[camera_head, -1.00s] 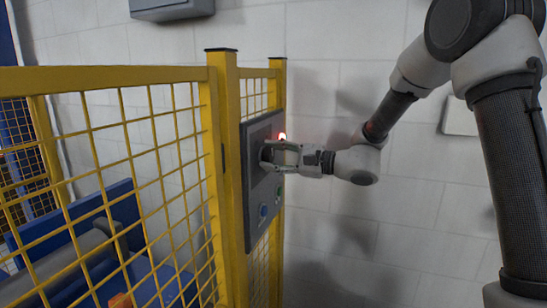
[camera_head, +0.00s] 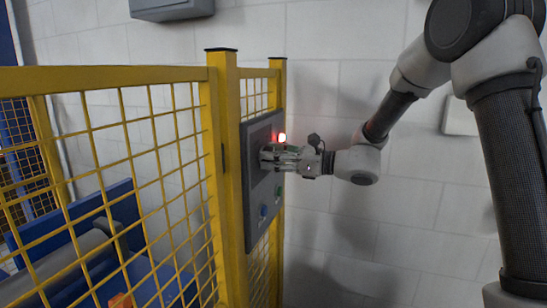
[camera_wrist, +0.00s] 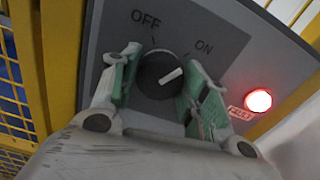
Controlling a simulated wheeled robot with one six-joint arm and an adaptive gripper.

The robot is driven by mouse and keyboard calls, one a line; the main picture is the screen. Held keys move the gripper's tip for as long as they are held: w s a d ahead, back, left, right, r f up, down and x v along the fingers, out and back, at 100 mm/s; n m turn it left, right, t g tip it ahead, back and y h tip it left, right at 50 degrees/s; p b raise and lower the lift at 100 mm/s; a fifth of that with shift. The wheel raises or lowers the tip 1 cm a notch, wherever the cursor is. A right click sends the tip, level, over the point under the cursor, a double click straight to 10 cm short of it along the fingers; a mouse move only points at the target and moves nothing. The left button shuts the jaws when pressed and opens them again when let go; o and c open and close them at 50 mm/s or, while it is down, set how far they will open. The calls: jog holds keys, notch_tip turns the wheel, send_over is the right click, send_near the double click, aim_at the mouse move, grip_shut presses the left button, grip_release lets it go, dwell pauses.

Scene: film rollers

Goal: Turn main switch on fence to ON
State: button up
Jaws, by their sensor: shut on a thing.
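The main switch (camera_wrist: 158,76) is a round black knob with a white pointer mark, on a grey control panel (camera_head: 259,190) fixed to the yellow fence (camera_head: 226,130). In the wrist view, the pointer aims right and slightly up, towards the ON side and away from OFF. My gripper (camera_wrist: 163,78) is shut on the knob, with one green-padded finger on each side. In the head view, my gripper (camera_head: 272,158) reaches the panel from the right and hides the knob.
A lit red lamp (camera_wrist: 258,100) sits beside the switch, and also shows in the head view (camera_head: 282,137). Blue and green buttons (camera_head: 264,211) are lower on the panel. A white block wall (camera_head: 350,60) stands behind. Blue machinery (camera_head: 100,220) is behind the fence mesh.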

jog(key=shift+m, duration=0.4)
jog(key=o, duration=1)
jog(key=shift+d, duration=0.1)
jog(key=v, duration=1.2)
